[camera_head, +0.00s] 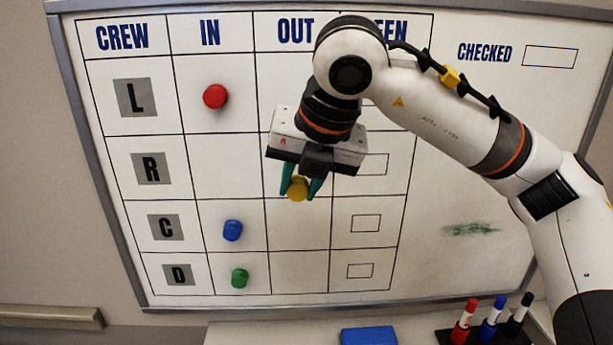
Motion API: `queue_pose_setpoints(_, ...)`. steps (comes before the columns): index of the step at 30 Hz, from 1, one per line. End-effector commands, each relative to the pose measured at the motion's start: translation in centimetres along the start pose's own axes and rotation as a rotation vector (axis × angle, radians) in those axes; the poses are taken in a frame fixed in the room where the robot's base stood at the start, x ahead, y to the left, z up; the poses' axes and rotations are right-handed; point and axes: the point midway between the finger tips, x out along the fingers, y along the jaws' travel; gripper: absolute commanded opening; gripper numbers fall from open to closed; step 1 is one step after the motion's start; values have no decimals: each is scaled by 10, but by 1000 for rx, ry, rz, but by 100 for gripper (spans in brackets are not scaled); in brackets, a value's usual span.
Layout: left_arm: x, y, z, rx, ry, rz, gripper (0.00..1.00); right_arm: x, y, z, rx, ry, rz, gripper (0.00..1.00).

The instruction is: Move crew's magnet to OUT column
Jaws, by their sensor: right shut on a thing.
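A whiteboard (450,290) bears a grid with CREW, IN, OUT and a partly hidden last column. My right gripper (299,188) is shut on a yellow magnet (297,190). It holds the magnet in the OUT column, near the lower part of row R. I cannot tell whether the magnet touches the board. A red magnet (215,96) is in the IN column of row L. A blue magnet (232,230) is in IN of row C, and a green magnet (239,278) in IN of row D. The IN cell of row R is empty. My left gripper is not in view.
A blue block (368,336) lies on the ledge below the board. A dark holder with red (464,322), blue (492,317) and black (519,314) markers stands at the lower right. A green smudge (470,229) marks the board. My right arm covers the upper right of the grid.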

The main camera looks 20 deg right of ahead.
Motion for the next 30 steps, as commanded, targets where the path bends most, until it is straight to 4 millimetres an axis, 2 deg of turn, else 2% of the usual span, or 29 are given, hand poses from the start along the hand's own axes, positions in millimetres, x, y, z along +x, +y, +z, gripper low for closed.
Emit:
queue_pose_setpoints(1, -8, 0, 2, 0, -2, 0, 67, -1, 0, -8, 5, -2, 2, 0)
queue_pose_setpoints(8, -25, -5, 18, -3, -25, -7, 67, 10, 0, -32, 4, -2, 2, 0)
queue_pose_setpoints(13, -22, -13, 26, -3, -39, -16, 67, 18, 0, -44, 2, -1, 0, 0)
queue_pose_setpoints(19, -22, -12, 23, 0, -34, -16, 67, 21, 0, -50, 1, 0, 0, 0)
queue_pose_setpoints(30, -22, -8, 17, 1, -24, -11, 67, 21, 0, -51, 0, 0, 0, 0)
